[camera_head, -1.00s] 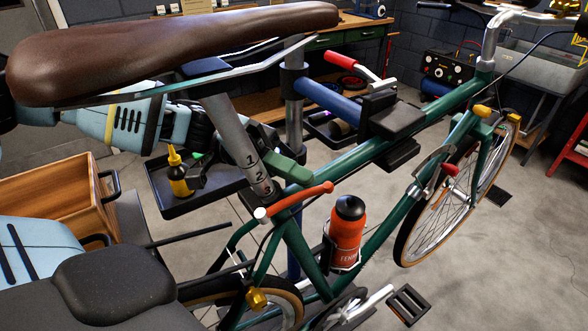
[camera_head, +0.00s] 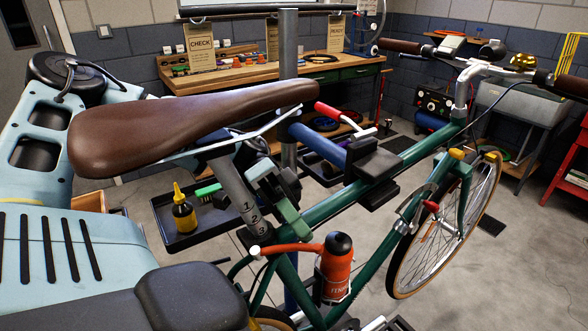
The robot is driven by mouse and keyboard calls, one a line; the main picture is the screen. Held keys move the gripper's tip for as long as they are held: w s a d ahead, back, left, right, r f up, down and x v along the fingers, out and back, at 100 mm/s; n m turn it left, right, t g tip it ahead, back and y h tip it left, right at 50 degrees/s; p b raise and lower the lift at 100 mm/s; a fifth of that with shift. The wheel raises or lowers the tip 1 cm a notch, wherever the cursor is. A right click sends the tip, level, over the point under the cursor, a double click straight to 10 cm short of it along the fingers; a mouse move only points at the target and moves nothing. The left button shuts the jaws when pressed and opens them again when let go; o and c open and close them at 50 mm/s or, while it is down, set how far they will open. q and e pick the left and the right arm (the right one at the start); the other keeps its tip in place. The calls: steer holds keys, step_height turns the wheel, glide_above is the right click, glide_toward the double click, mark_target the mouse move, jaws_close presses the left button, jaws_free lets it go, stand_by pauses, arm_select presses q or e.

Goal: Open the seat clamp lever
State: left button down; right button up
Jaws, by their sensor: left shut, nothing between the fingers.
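The seat clamp lever (camera_head: 290,248) is orange-red with a pale end. It lies across the top of the bike's seat tube, at the foot of the grey seat post (camera_head: 238,195) marked 1, 2, 3, and points right. My left gripper (camera_head: 288,218) is behind the seat post, under the saddle. It is shut and empty, its greenish fingertips just above the lever and close to the green top tube. I cannot tell whether it touches either. The saddle hides part of its arm. My right gripper is not in view.
The brown saddle (camera_head: 190,125) overhangs the clamp. A blue stand clamp with a red handle (camera_head: 335,112) grips the bike on the right. An orange bottle (camera_head: 334,268) stands close to the lever's right end. A dark tray (camera_head: 180,236) holds a yellow bottle (camera_head: 184,212).

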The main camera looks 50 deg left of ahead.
arm_select(q)
steer(key=shift+a, duration=0.1)
steer(key=f+v, duration=0.1)
steer(key=v, duration=0.6)
steer(key=shift+a+r+b, duration=0.35)
steer(key=shift+r+b, duration=0.05)
steer(key=shift+r, duration=0.1)
steer(key=shift+w, duration=0.1)
